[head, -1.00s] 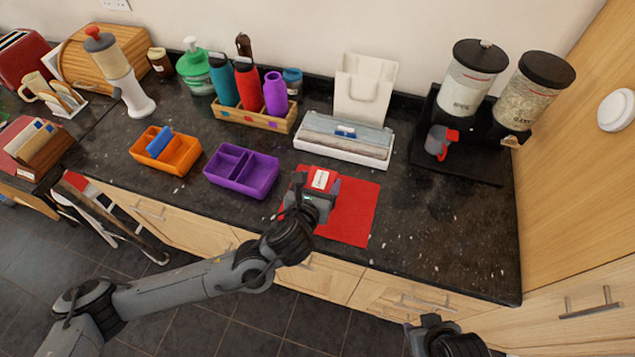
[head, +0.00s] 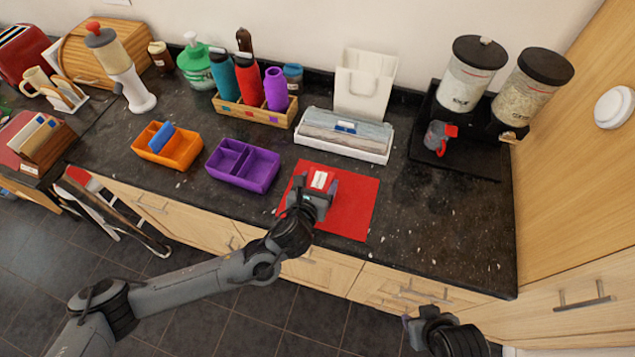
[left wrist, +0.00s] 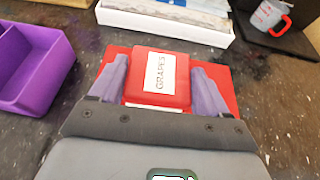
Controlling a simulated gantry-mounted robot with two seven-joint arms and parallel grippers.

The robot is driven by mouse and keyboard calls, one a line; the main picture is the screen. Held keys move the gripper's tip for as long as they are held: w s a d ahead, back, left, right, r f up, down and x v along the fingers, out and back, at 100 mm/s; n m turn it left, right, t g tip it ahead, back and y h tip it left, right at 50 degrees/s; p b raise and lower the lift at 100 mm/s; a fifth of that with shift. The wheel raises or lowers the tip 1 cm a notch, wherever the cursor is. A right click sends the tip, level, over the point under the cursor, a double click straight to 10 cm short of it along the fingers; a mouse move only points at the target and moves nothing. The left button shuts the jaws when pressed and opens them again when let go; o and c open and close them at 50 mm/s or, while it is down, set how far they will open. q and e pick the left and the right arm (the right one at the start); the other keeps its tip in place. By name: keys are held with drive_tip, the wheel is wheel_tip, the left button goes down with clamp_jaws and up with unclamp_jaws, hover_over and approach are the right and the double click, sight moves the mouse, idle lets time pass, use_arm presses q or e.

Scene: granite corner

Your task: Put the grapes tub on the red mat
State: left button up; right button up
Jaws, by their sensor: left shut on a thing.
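The grapes tub (left wrist: 145,62) is a small red tub with a white label reading GRAPES. It also shows in the head view (head: 320,180), over the left part of the red mat (head: 354,205). My left gripper (head: 317,190) is shut on the tub, with one finger on each side of it in the left wrist view. I cannot tell whether the tub touches the mat. The gripper hides part of the tub and mat. My right gripper (head: 430,318) is at the bottom right, off the counter's front edge; its fingertips are not clear.
A purple divided box (head: 243,166) stands left of the mat and an orange one (head: 166,146) beyond it. A white tray (head: 343,149) is behind the mat. A black stand with dispensers (head: 455,160) is at the right. The counter right of the mat is clear.

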use_arm(q)
drive_tip(key=shift+f, duration=0.2)
drive_tip(key=o, duration=1.1)
drive_tip(key=shift+r, duration=0.15)
